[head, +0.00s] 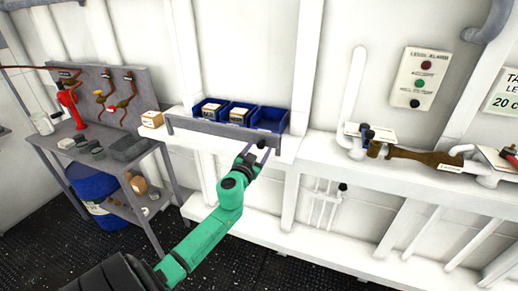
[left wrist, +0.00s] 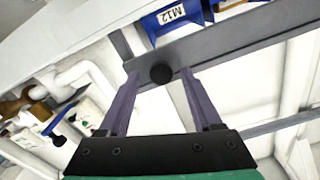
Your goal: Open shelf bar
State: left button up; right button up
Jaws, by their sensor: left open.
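The shelf bar (head: 215,129) is a long grey rail across the front of a white wall shelf. It stands in front of several blue bins, and it also crosses the left wrist view (left wrist: 240,55). My left gripper (head: 257,152) is at that end of the bar. My right gripper is in neither view.
Blue bins (head: 268,119) with small boxes stand behind the bar. A workbench (head: 90,158) with tools and a blue drum (head: 92,190) is at the left. Pipes and a brown valve (head: 425,156) line the right ledge. The dark floor below is clear.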

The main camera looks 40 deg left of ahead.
pick_arm(q)
jog(key=shift+a, duration=0.15)
jog(key=shift+c, duration=0.7)
grip_shut()
dwell(0.5)
